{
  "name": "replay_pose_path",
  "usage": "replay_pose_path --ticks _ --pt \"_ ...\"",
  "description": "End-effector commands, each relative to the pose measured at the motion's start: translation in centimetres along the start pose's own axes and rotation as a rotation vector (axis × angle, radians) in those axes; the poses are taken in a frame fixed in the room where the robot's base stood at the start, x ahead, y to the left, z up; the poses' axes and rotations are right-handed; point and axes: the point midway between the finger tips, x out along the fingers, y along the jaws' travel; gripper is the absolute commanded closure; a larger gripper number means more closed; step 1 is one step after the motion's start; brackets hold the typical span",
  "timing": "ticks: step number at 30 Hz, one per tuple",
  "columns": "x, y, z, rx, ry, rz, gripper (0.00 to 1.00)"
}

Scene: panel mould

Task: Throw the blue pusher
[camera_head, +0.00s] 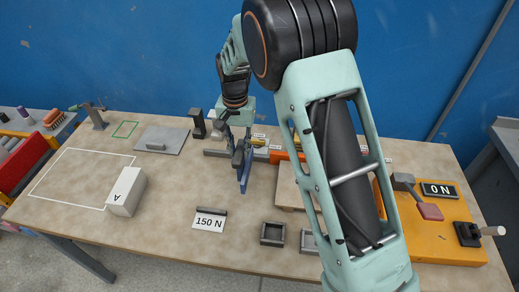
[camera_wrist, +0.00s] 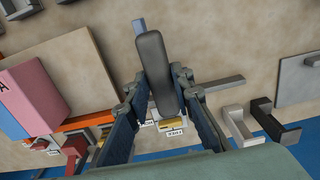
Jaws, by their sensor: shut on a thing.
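The blue pusher (camera_head: 243,180) is below my gripper (camera_head: 241,150) in the head view, near the middle of the table. In the wrist view a dark grey rounded handle (camera_wrist: 158,65) lies between the two fingers of my gripper (camera_wrist: 158,88), which are shut on it. A short blue end (camera_wrist: 139,25) shows beyond the handle. Whether the pusher's lower end touches the table is not clear. My arm hides part of the table to the right of it.
A "150 N" card (camera_head: 209,224) lies in front, and a white box marked A (camera_head: 125,193) stands left. A square dark tray (camera_head: 273,234) is at the front edge. An orange board (camera_head: 455,240) with a "0 N" display (camera_head: 439,190) is right. A wooden board (camera_wrist: 60,65) and pink-and-blue block (camera_wrist: 32,95) are close.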

Motion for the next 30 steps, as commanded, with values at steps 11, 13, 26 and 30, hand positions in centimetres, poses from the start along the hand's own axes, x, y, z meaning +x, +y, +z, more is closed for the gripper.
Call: replay_pose_path --ticks 11,13,26,30 --pt "-0.1 -2.7 -0.1 0.000 0.003 -0.004 1.00" --pt "-0.2 -2.7 -0.1 0.000 0.003 -0.005 1.00" --pt "-0.1 -2.8 -0.1 0.000 0.004 -0.005 0.61" --pt "-0.1 -2.6 -0.1 0.000 0.002 -0.003 0.61"
